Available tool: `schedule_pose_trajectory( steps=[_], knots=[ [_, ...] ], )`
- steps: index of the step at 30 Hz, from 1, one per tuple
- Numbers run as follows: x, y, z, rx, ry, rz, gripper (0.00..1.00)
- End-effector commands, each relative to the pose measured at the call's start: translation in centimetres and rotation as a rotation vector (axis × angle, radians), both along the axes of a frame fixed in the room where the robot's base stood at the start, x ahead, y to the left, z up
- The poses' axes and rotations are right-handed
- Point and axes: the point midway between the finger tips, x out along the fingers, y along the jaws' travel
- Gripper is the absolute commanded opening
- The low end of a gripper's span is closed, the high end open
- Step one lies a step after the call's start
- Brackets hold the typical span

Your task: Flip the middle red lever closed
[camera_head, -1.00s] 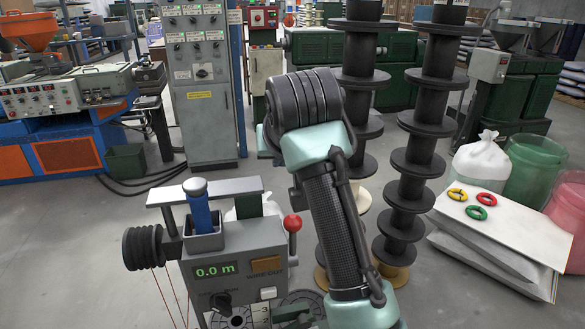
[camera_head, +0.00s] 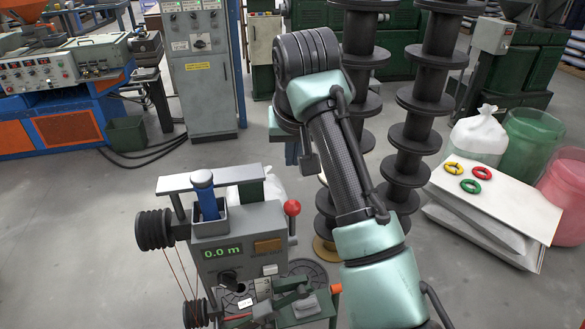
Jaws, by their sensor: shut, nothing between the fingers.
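A red ball-topped lever (camera_head: 292,208) stands upright on the right side of the grey measuring machine (camera_head: 225,262). Low at the machine's front right is a green base (camera_head: 305,308) with dark clamp parts on it. A small orange-red piece (camera_head: 336,288) shows at the base's right edge. I cannot tell which of these is the middle lever, or whether the clamp parts are open or closed. My arm rises from the lower right and bends over at the top. My gripper does not show clearly.
The machine has a display reading 0.0 m (camera_head: 222,253), a blue-handled tool (camera_head: 205,195) in a holder, and black pulleys (camera_head: 154,229) with reddish wire on the left. Tall black spool stacks (camera_head: 412,135) stand behind my arm. Floor to the left is clear.

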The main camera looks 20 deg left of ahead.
Motion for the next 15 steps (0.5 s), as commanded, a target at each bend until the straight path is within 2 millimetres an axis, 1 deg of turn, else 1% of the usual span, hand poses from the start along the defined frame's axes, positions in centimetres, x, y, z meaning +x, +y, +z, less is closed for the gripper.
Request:
schedule_pose_trajectory(
  steps=[9, 14, 15],
  knots=[
    [2.4, 1.4, -5.3, -0.002, 0.004, 0.0, 0.0],
    [3.6, 1.9, -7.6, -0.002, 0.002, 0.0, 0.0],
    [3.6, 1.8, -7.8, -0.001, -0.001, 0.0, 0.0]
  ],
)
